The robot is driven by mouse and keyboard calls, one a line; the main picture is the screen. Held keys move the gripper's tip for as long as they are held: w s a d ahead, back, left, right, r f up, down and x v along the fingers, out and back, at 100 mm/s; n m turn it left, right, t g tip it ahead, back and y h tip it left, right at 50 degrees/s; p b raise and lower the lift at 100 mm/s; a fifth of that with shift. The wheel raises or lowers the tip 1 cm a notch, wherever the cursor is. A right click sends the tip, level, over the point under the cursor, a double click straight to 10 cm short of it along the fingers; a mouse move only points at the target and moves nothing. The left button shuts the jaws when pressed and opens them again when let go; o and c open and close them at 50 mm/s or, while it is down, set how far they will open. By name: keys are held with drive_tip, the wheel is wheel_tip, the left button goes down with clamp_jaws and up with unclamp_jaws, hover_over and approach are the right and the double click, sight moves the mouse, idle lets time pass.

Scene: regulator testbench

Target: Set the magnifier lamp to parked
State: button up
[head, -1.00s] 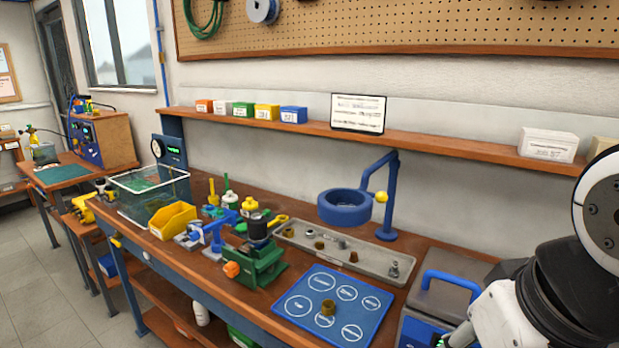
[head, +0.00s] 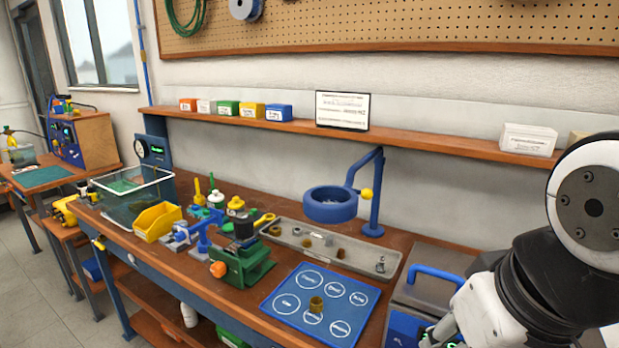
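The magnifier lamp (head: 331,204) is a blue ring-shaped head on a jointed blue arm. Its post (head: 375,200) stands on the bench at the back, right of the middle. A yellow knob (head: 366,193) sits on the arm near the post. The lamp head hangs over the back edge of the grey parts tray, apart from it. My arm shows at the lower right, in front of the bench and well to the right of the lamp.
A grey tray (head: 290,236) with small brass parts lies below the lamp. A blue mat (head: 288,303) with white circles and a brass part lies in front. A green vise (head: 243,262), yellow bin (head: 157,220) and clear tank (head: 130,190) stand left. A blue-handled toolbox (head: 436,285) stands right.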

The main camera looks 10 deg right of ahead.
drive_tip(key=w+a+m+g+y+p, duration=0.2)
drive_tip(key=w+a+m+g+y, duration=0.1)
drive_tip(key=w+a+m+y, duration=0.4)
drive_tip(key=m+t+y+p, duration=0.4)
drive_tip(key=m+t, duration=0.8)
drive_tip(key=m, duration=1.1)
approach(372, 196)
drive_tip(key=shift+y, duration=0.4)
drive_tip(key=x, duration=1.1)
drive_tip(key=shift+w+f, duration=0.25)
drive_tip(key=shift+w, duration=0.05)
clamp_jaws()
